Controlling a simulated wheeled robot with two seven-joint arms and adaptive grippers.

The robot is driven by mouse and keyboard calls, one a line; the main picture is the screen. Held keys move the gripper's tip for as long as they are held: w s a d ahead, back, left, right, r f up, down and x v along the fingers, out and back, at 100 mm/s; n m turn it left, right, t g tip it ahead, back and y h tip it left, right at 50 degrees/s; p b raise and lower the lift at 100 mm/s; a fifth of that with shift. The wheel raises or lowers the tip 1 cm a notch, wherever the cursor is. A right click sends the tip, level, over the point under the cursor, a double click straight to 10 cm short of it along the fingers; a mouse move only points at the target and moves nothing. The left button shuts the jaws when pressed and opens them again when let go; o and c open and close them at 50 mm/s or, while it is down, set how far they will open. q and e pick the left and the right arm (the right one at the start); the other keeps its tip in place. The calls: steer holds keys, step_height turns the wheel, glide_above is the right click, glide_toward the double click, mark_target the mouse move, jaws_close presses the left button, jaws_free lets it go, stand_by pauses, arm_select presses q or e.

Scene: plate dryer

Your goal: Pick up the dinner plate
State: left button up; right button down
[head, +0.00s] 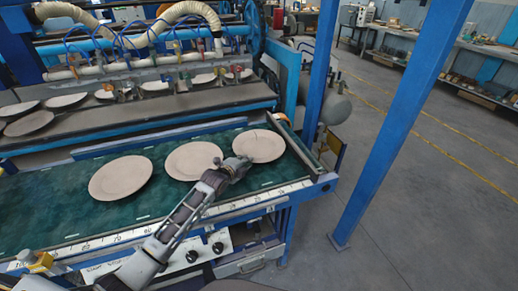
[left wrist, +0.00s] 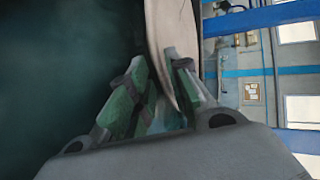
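Three round beige dinner plates lie on the green worktop: a left plate (head: 120,177), a middle plate (head: 190,160) and a right plate (head: 259,144). My left gripper (head: 243,163) is at the near-left rim of the right plate. In the left wrist view, that plate (left wrist: 168,25) is seen nearly edge-on, with its rim between the fingers of the gripper (left wrist: 172,80). I cannot tell whether the plate is raised off the worktop. My right gripper is not in view.
The green worktop (head: 75,213) has a white marked front edge and a blue frame. Behind it, a dark belt (head: 130,120) carries several more plates. A blue post (head: 400,120) stands to the right on open grey floor.

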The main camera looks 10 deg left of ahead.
arm_select(q)
steer(key=shift+x, duration=1.3)
steer(key=shift+r, duration=0.1)
steer(key=shift+c, duration=0.4)
jaws_close()
steer(key=shift+r, duration=0.15)
